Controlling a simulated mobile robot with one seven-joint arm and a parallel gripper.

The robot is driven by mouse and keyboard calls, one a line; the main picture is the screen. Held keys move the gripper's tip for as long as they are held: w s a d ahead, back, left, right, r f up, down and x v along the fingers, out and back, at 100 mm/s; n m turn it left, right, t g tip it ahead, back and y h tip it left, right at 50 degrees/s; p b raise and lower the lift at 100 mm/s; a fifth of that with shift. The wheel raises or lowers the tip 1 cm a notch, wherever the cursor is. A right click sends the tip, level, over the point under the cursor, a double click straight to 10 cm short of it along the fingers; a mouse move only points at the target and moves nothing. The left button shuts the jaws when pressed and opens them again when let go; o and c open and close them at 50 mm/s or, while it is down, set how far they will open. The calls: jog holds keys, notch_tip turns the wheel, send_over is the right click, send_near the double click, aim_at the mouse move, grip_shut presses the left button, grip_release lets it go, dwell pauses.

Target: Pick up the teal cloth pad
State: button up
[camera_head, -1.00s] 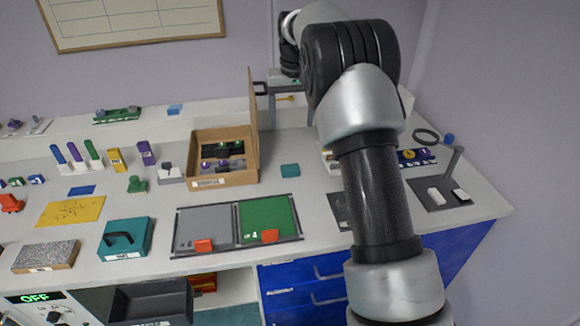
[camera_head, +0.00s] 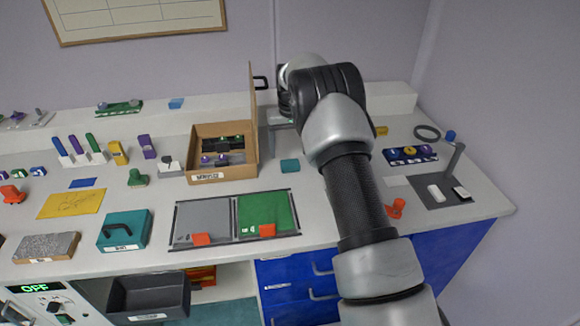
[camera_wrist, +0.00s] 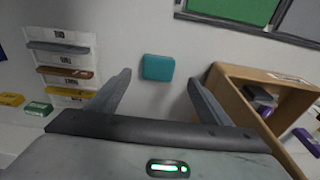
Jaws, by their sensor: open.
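The teal cloth pad (camera_head: 290,166) is a small flat square on the white bench, just right of the open cardboard box in the head view. In the wrist view the pad (camera_wrist: 158,67) lies ahead of my gripper (camera_wrist: 159,79), framed between the two spread fingers. The gripper is open and empty. The pad appears beyond the fingertips, and no contact shows. In the head view my gripper is mostly hidden behind my arm, near the back of the bench.
The cardboard box (camera_head: 194,164) stands close to the pad, with its tall flap up; its wall (camera_wrist: 232,98) is near the right finger. A framed mat with grey and green halves (camera_head: 266,211) lies in front. A teal handled block (camera_head: 140,231) stands further left.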

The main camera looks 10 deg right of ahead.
aim_at(290, 163)
jog(key=f, duration=0.5)
jog(key=shift+w+d+f, duration=0.1)
jog(key=shift+w+d, duration=0.1)
jog(key=shift+w, duration=0.2)
jog(key=c, duration=1.1)
notch_tip(290, 163, up, 10)
jog(key=shift+r, duration=0.1)
